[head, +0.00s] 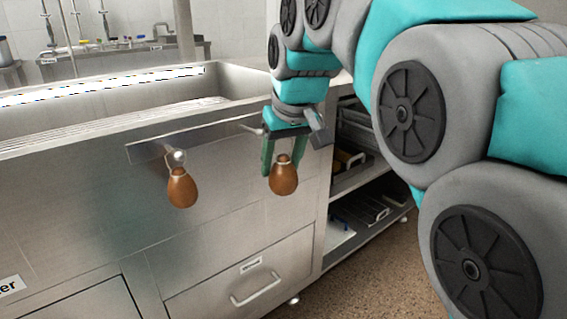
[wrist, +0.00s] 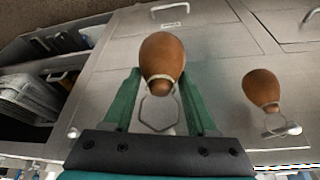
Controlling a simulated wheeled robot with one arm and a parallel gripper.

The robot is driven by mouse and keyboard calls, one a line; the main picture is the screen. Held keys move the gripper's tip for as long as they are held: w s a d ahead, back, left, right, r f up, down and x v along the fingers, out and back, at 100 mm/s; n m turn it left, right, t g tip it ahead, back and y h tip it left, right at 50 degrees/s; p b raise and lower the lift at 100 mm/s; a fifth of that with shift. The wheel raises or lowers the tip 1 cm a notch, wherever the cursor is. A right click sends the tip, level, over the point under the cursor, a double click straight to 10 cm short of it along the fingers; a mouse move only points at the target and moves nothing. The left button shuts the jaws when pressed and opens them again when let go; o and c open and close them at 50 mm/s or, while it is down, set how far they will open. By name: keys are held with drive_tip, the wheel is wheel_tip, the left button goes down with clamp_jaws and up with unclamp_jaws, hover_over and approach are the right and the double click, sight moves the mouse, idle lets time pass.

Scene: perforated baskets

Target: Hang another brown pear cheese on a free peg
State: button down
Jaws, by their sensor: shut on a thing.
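A brown pear cheese (head: 283,178) is held upright between the green fingers of my gripper (head: 283,158), in front of the steel counter. In the wrist view the same pear cheese (wrist: 162,58) sits between the fingertips of my gripper (wrist: 160,80), with its cord loop (wrist: 158,112) standing open between the fingers. A second brown pear cheese (head: 182,188) hangs by its cord from a round-ended peg (head: 178,157) on the steel rail (head: 150,150). A bare peg end (head: 252,130) shows just left of my gripper. I cannot tell whether the held loop touches a peg.
The steel counter (head: 95,205) has a sink basin above the rail and a drawer with a handle (head: 255,290) below. Open shelves (head: 350,185) with trays stand to the right of my gripper. The floor (head: 380,280) in front is clear.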

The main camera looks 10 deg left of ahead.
sight(253, 131)
drive_tip(key=shift+w+a+f+p, duration=0.25)
drive_tip(key=shift+w+a+p, duration=0.2)
drive_tip(key=shift+w+a, duration=0.8)
drive_tip(key=shift+w+a+f+p, duration=0.2)
drive_tip(key=shift+w+a+p, duration=0.3)
drive_tip(key=shift+w+a, duration=0.8)
drive_tip(key=shift+w+a+f+p, duration=0.25)
drive_tip(key=shift+w+a+p, duration=0.2)
drive_tip(key=shift+w+a, duration=0.8)
drive_tip(key=shift+s+a, duration=0.25)
drive_tip(key=shift+s, duration=0.05)
drive_tip(key=shift+c, duration=0.6)
unclamp_jaws()
drive_tip(key=v, duration=0.7)
drive_tip(key=shift+s+r, duration=0.15)
drive_tip(key=shift+r, duration=0.1)
drive_tip(key=shift+s+d, duration=0.15)
